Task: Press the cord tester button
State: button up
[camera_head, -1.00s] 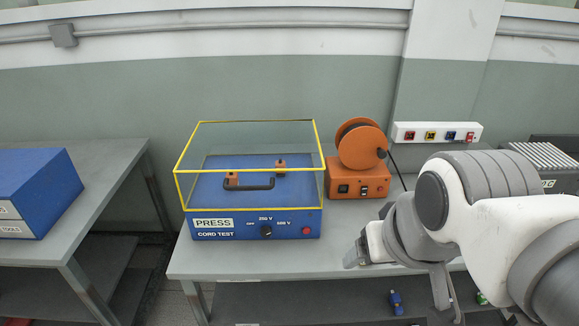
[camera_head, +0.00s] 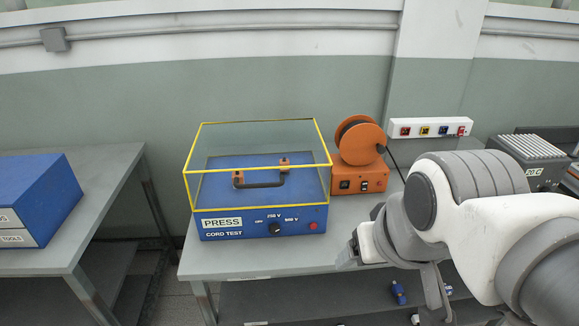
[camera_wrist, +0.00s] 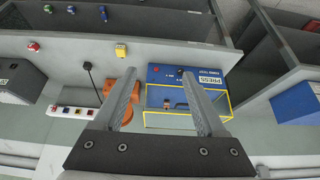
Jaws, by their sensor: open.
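The cord tester (camera_head: 255,222) is a blue box on the middle bench, labelled PRESS and CORD TEST. A clear cover with yellow edges stands over its top, with a black handle (camera_head: 260,183) inside. Its front has a dark selector knob (camera_head: 275,229) and a round red button (camera_head: 313,225) at the right. My gripper (camera_head: 347,256) is right of the tester and in front of it, apart from the button. In the wrist view my gripper (camera_wrist: 158,75) is open and empty, and the tester (camera_wrist: 210,75) appears upside down, partly behind one finger.
An orange reel unit (camera_head: 358,178) stands right of the tester. A white strip with coloured sockets (camera_head: 430,129) is on the wall behind. A grey finned unit (camera_head: 530,160) is farther right. Blue drawers (camera_head: 40,200) stand on the separate left bench.

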grip_shut()
dwell(1.6)
